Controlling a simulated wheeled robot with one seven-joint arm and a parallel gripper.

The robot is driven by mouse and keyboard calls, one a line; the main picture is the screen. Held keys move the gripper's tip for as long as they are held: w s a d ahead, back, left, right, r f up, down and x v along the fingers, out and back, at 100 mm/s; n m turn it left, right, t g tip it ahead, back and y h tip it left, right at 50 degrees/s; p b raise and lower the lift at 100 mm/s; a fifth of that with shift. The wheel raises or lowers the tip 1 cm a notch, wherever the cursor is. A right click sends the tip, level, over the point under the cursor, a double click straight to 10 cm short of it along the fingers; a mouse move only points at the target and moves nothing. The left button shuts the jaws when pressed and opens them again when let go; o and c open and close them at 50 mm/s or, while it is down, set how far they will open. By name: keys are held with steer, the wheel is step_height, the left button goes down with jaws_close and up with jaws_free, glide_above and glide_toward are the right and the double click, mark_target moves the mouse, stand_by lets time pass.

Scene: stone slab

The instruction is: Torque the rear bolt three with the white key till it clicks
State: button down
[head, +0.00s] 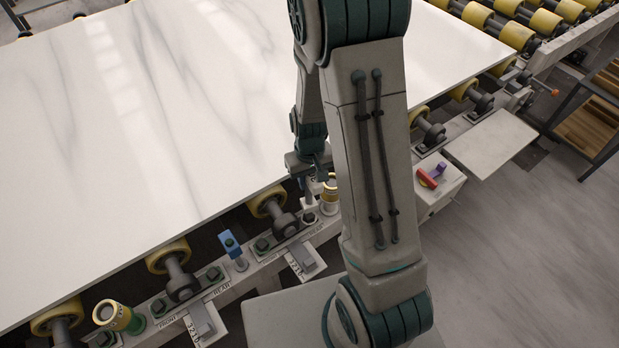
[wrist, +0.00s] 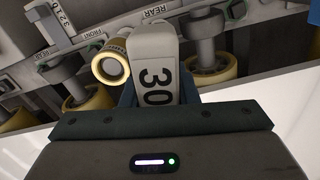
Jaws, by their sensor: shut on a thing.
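My gripper (head: 308,172) is low at the slab's near edge, partly behind my own arm in the head view. It is shut on the white key (wrist: 153,75), a pale block marked 30 that stands out from the blue fingers in the wrist view. The key's far end points toward the rail with the FRONT and REAR labels; I cannot tell whether it sits on a bolt. Rear bolt three cannot be singled out. Dark bolts flank the roller bearings, such as the bolt (head: 214,273) beside a REAR label. A yellow-rimmed cylinder (wrist: 110,66) is beside the key.
The white stone slab (head: 130,110) lies on yellow rollers. A blue-topped post (head: 232,246) and another yellow-rimmed cylinder (head: 118,317) stand along the rail. A box with a red and purple switch (head: 430,177) and a flat plate (head: 492,140) are at right.

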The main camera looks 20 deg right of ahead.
steer(key=b, duration=0.5)
glide_above(310, 203)
steer(key=shift+w+f, duration=0.15)
steer(key=shift+f, duration=1.15)
steer(key=shift+w+f, duration=0.15)
steer(key=shift+f, duration=1.15)
steer(key=shift+f+b, duration=0.75)
steer(key=shift+b, duration=0.05)
